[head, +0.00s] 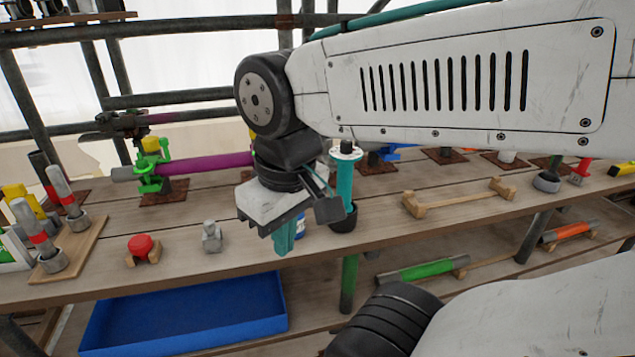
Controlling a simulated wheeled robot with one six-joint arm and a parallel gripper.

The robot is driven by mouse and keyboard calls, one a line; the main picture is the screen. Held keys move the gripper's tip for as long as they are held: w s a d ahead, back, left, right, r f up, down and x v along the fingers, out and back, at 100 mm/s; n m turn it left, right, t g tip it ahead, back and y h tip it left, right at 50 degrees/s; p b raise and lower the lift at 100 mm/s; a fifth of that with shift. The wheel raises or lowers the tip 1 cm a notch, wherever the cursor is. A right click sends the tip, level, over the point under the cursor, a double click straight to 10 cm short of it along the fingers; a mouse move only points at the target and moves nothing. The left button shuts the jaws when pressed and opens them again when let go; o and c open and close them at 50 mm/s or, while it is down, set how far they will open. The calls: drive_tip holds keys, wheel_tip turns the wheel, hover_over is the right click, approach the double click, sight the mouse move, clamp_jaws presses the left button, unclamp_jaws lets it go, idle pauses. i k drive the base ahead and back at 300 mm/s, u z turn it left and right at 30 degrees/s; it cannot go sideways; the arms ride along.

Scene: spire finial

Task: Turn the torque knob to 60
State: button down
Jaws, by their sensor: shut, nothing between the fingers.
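No knob with a readable 60 shows. A white ring with small dark marks (345,152) sits around the top of an upright teal tool (345,180), which stands in a black cup (344,217); it may be the torque dial, but I cannot read its scale. My gripper (284,240) is in front and to the left of this tool, pointing down over the bench's front part. Its teal fingers are shut and hold nothing. My wrist hides part of the bench behind it. I cannot tell whether the gripper touches anything.
A wooden bench (195,265) spans the view. A red-topped piece (140,246), a grey metal fitting (212,237) and a wooden cradle (459,198) stand on it. A purple bar in a green clamp (151,177) is behind. A blue tray (185,315) lies below.

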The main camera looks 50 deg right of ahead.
sight(347, 146)
drive_tip(key=z, duration=1.7)
drive_tip(key=k, duration=0.65)
drive_tip(key=z, duration=0.7)
drive_tip(key=i, duration=0.25)
drive_tip(key=u, duration=0.2)
